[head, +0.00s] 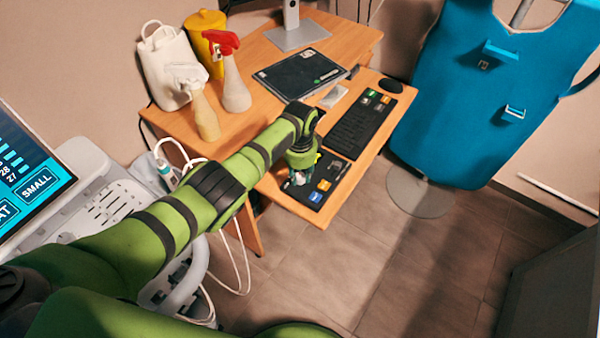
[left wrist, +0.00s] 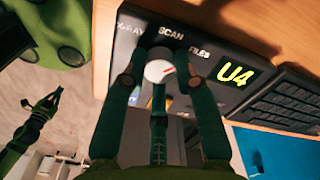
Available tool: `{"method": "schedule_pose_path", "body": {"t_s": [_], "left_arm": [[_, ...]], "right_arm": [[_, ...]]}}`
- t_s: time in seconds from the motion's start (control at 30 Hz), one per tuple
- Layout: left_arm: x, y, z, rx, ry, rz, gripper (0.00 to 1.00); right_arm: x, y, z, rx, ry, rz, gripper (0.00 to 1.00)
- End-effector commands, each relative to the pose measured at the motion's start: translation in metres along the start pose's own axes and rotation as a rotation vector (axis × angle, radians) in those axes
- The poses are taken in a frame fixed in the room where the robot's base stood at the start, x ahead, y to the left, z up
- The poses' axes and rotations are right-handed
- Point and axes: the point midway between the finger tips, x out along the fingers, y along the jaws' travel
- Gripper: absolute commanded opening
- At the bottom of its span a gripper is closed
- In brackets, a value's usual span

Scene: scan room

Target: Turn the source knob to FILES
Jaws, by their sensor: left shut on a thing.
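My left gripper (left wrist: 160,78) is shut on the knob, one finger on each side. In the head view the left gripper (head: 300,175) reaches down over the panel's near left part and mostly hides the knob.
The panel's display (left wrist: 238,72) reads U4. A keyboard (head: 361,126), mouse (head: 391,86) and dark tablet (head: 299,73) lie on the wooden desk (head: 277,119). Spray bottles (head: 235,90) stand at the desk's left. A blue apron (head: 470,100) hangs at right. Floor in front is clear.

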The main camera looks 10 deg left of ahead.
Motion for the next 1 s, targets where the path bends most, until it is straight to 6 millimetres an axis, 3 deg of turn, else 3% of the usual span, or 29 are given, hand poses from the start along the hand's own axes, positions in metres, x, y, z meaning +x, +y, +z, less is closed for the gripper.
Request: {"method": "schedule_pose_path", "body": {"t_s": [0.33, 0.83, 0.87, 0.9, 1.0], "left_arm": [[0.0012, 0.001, 0.0009, 0.125, -0.002, 0.003, 0.0], [0.0013, 0.0009, 0.0012, 0.143, -0.003, 0.003, 0.0], [0.0013, 0.0009, 0.0013, 0.143, -0.003, 0.003, 0.34], [0.0013, 0.0009, 0.0013, 0.143, -0.003, 0.003, 0.5], [0.001, 0.0006, 0.0011, 0.143, -0.003, 0.002, 0.54]], "right_arm": [[0.0006, 0.0001, 0.0, 0.0, 0.0, 0.0, 0.0], [0.0006, 0.0003, 0.0001, 0.001, 0.0, 0.0, 0.0], [0.0006, 0.0003, 0.0001, 0.001, 0.0, 0.0, 0.0], [0.0006, 0.0003, 0.0002, 0.001, 0.0, 0.0, 0.0], [0.0006, 0.0004, 0.0002, 0.001, 0.0, 0.001, 0.0]]}}
